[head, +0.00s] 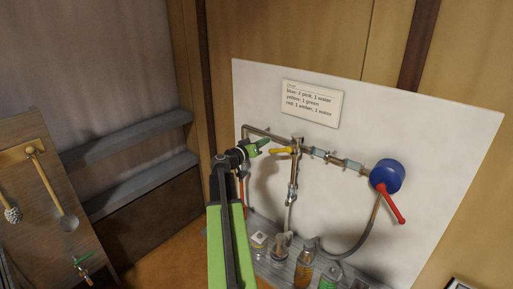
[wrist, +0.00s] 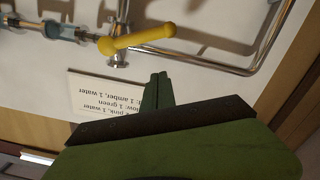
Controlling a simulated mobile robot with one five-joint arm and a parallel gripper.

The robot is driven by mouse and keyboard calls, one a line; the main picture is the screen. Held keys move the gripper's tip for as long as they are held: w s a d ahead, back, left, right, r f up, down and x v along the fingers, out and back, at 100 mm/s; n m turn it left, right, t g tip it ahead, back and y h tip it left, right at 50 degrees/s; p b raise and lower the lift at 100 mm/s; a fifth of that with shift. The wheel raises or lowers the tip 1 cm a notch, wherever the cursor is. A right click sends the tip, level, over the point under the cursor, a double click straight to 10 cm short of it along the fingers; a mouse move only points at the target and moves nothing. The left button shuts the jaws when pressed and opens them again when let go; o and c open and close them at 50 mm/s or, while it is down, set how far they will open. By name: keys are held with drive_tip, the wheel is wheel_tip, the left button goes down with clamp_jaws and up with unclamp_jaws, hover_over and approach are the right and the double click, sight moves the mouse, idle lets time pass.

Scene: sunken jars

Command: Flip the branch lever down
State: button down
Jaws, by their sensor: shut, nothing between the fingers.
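The yellow branch lever (head: 281,151) sits on the pipe junction on the white board. It points left and lies roughly level. It shows large near the top of the wrist view (wrist: 140,39), where the picture appears upside down. My gripper (head: 264,143) is just left of the lever's free end in the head view, with its green fingers together. In the wrist view the closed fingers (wrist: 157,92) appear apart from the lever, with nothing between them. Whether the fingertips touch it in depth I cannot tell.
A blue round valve (head: 387,175) with a red lever (head: 392,206) is right on the board. A label card (head: 309,103) hangs above the pipes. Several jars, one amber (head: 304,268), stand below. A wooden panel (head: 40,185) with hanging tools is at left.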

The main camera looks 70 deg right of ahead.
sight(280, 150)
drive_tip(key=f+b, duration=0.1)
drive_tip(key=s+d+f+b, duration=0.1)
drive_tip(key=s+f+b, duration=0.1)
drive_tip(key=shift+s+d+f+b, duration=0.1)
drive_tip(key=shift+d+f+b, duration=0.2)
drive_tip(key=shift+d+f, duration=0.1)
drive_tip(key=shift+r, duration=0.1)
